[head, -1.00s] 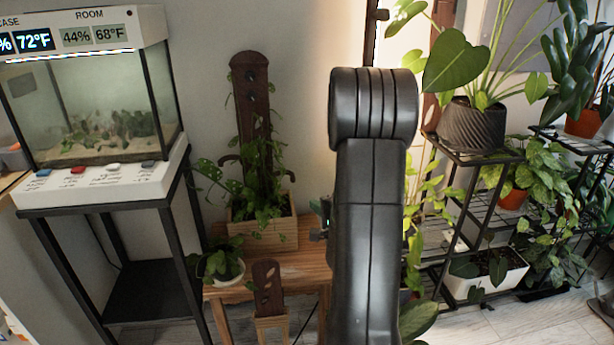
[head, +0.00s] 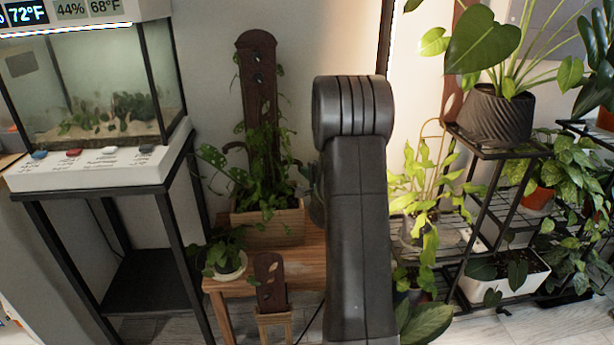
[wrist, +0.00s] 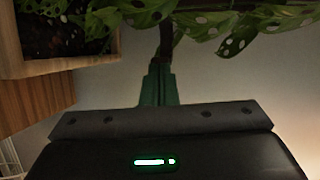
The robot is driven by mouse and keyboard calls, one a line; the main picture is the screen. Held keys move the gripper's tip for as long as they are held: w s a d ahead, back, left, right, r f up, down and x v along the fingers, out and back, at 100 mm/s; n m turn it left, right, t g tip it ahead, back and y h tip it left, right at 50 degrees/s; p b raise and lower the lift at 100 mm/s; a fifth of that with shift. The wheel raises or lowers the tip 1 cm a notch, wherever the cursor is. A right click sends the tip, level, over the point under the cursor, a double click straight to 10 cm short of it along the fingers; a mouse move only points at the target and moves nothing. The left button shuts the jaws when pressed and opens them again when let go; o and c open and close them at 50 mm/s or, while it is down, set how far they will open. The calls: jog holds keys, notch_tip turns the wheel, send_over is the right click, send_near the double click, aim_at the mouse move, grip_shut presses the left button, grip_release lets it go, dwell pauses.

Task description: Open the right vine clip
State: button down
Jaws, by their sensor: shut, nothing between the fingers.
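A tall dark brown board (head: 257,85) with a leafy vine (head: 262,165) stands in a wooden planter (head: 268,226) in the head view. I cannot make out the right vine clip for certain. In the wrist view, a dark brown piece (wrist: 166,40) lies just beyond the tips of my gripper (wrist: 159,68), among spotted leaves (wrist: 215,22). The green fingers are shut together and empty. Whether they touch that piece I cannot tell. My arm mostly hides the gripper in the head view.
A glass tank (head: 90,90) on a black stand is at left. Black plant shelves (head: 492,154) crowd the right.

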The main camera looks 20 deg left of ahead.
dwell(0.3)
jog(key=w+p, duration=0.4)
jog(key=p, duration=0.1)
jog(key=shift+d, duration=0.1)
jog(key=shift+d, duration=0.1)
dwell(0.3)
jog(key=p+v, duration=0.2)
jog(key=v, duration=1.1)
jog(key=shift+s+d+r+p, duration=0.2)
jog(key=shift+s+d+p, duration=0.05)
jog(key=shift+p, duration=0.1)
jog(key=shift+w+a, duration=0.1)
